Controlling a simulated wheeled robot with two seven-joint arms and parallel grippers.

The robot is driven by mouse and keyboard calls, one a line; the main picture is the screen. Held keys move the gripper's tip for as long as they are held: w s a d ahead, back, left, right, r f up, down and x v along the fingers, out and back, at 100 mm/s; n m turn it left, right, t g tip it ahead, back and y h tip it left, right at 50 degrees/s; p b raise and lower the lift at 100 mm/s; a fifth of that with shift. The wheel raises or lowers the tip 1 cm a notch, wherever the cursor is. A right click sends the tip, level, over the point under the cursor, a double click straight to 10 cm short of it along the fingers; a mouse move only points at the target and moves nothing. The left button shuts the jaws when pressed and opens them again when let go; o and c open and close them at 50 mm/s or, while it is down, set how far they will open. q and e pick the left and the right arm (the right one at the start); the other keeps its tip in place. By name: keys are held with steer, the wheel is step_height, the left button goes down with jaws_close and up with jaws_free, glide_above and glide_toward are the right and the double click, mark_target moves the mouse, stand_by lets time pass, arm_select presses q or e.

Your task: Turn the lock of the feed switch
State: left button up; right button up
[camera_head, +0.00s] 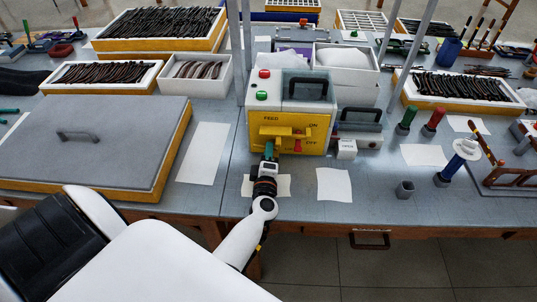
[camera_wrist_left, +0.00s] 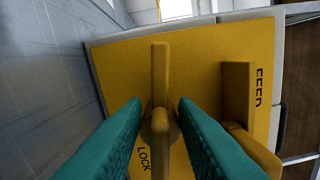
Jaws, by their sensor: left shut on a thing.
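The machine box (camera_head: 258,82) stands mid-table, with a yellow front panel (camera_head: 318,134) marked FEED, ON and OFF. The yellow feed switch handle (camera_head: 277,132) shows on that panel and at the right in the wrist view (camera_wrist_left: 238,92). The lock (camera_wrist_left: 160,72) is a yellow bar-shaped knob beside the word LOCK, its bar running up and down in the wrist view. My left gripper (camera_head: 269,152) has its teal fingers (camera_wrist_left: 158,103) on either side of the knob, shut on it. In the head view the gripper hides the lock. My right gripper is out of view.
A grey lidded tray (camera_head: 90,130) lies left of the machine. Paper sheets (camera_head: 334,185) lie flat near the table's front edge.

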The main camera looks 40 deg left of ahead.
arm_select(q)
steer(key=shift+f+n, duration=0.25)
steer(key=shift+n, duration=0.65)
steer(key=o, duration=0.6)
steer(key=shift+r, duration=0.1)
steer(key=shift+s, duration=0.1)
steer(key=v, duration=1.2)
